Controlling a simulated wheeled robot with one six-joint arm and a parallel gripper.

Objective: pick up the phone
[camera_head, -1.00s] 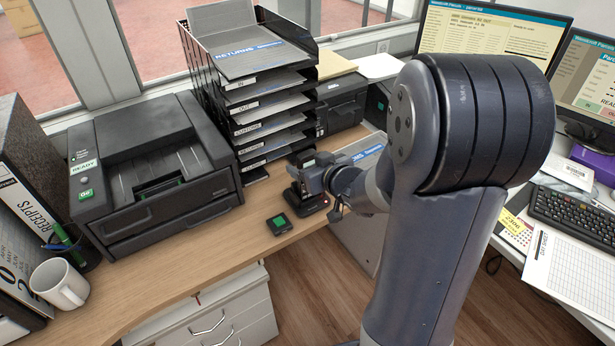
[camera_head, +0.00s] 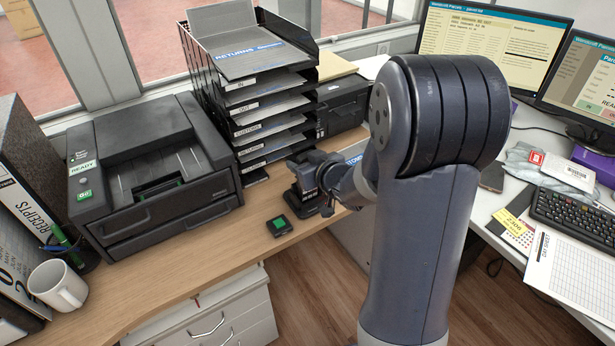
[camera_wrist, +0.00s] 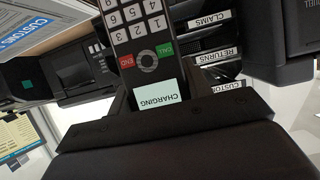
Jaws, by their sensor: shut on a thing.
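A small black device with a green screen (camera_head: 279,226) lies just left of the base. The letter tray stack (camera_head: 262,120) and the printer (camera_head: 150,175) stand close behind and left. A white mug (camera_head: 58,284) is at far left. The front counter is clear between.

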